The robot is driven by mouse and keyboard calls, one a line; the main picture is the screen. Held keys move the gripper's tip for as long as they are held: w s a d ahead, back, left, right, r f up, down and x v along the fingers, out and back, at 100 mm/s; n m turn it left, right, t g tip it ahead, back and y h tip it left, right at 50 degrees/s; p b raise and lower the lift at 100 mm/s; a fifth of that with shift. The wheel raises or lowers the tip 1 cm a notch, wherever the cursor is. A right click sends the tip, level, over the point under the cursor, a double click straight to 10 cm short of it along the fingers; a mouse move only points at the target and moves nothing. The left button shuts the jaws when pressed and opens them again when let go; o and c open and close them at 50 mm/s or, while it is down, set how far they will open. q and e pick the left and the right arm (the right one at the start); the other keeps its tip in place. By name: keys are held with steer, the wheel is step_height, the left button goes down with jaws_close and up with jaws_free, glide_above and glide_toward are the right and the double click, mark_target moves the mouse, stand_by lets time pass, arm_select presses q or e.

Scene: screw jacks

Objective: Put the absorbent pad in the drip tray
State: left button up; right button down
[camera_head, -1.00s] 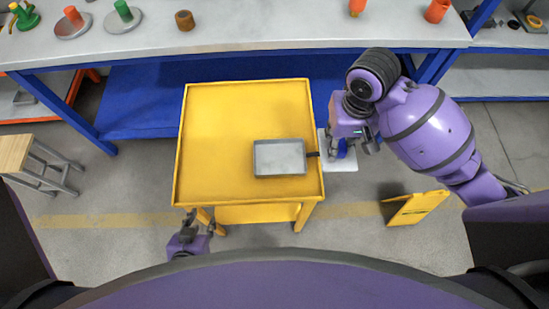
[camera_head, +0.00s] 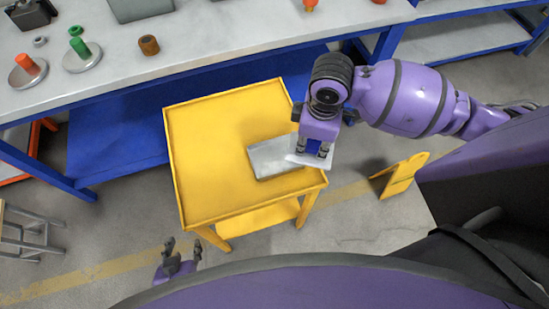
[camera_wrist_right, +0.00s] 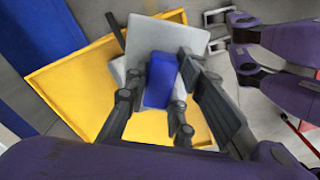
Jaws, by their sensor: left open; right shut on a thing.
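The absorbent pad (camera_head: 312,161) is a flat white sheet with a blue block on it. My right gripper (camera_head: 312,150) is shut on the blue block, which shows between the fingers in the right wrist view (camera_wrist_right: 159,80). The pad is held over the right part of the drip tray (camera_head: 270,158), a shallow grey metal tray on the yellow cart. The pad hides part of the tray; its height above it is hard to tell. In the wrist view the pad covers most of the tray (camera_wrist_right: 117,70). My left gripper (camera_head: 183,247) is open and empty, in front of the cart.
The yellow cart (camera_head: 205,125) is clear left of the tray. A grey-topped blue workbench (camera_head: 200,45) with orange and green parts stands behind. A yellow folded floor sign (camera_head: 402,175) stands right of the cart, and a stool (camera_head: 30,235) at the left.

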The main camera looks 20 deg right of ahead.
mark_target(295, 141)
steer(key=d+n, duration=0.1)
steer(key=n, duration=0.1)
steer(key=s+d+n, duration=0.1)
steer(key=n, duration=0.1)
steer(key=s+d+n, duration=0.1)
steer(key=n, duration=0.1)
steer(key=shift+f, duration=0.3)
steer(key=shift+w+a+f+n, duration=0.1)
steer(key=shift+w+f+n, duration=0.1)
steer(key=shift+n, duration=0.1)
steer(key=w+a+f, duration=0.1)
steer(key=a, duration=0.1)
steer(key=w+a+f, duration=0.1)
steer(key=w+a, duration=0.1)
steer(key=w+a+f, duration=0.1)
steer(key=w+a, duration=0.1)
steer(key=shift+f, duration=0.15)
steer(key=w+a+f, duration=0.1)
steer(key=f, duration=0.1)
steer(key=w+a+f, duration=0.2)
steer(key=f, duration=0.1)
steer(key=shift+w+a+f, duration=0.15)
steer(key=shift+a+f, duration=0.15)
steer(key=shift+a, duration=0.05)
steer(key=shift+w+a+f, duration=0.1)
steer(key=shift+a+f, duration=0.05)
steer(key=shift+f, duration=0.05)
steer(key=shift+w+f+b, duration=0.15)
steer(key=shift+f+b, duration=0.15)
steer(key=shift+f, duration=1.35)
